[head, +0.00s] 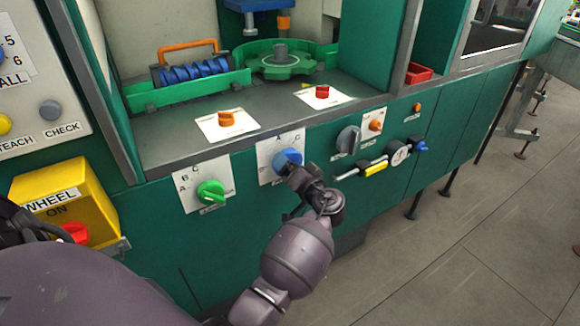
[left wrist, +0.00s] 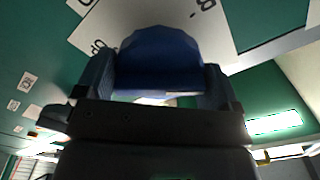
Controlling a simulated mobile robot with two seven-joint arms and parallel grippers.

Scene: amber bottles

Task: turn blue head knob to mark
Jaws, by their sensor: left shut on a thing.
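The blue head knob (head: 287,158) sits on a white plate (head: 265,163) on the green front panel of the machine. Letters are printed on the plate, among them A and C. My left gripper (head: 297,174) reaches the knob from the front and is shut on it. In the left wrist view the blue knob (left wrist: 160,50) lies between the two dark fingers of my left gripper (left wrist: 158,78). The gripper hides the knob's lower part and part of the plate. I cannot tell which letter the knob points at. My right gripper is not in view.
A green knob (head: 210,192) is left of the blue one. A grey knob (head: 348,139), an orange knob (head: 376,126) and a gauge (head: 398,155) are right. A yellow box (head: 62,190) with a red knob projects at left. Two red-orange knobs lie on the ledge above.

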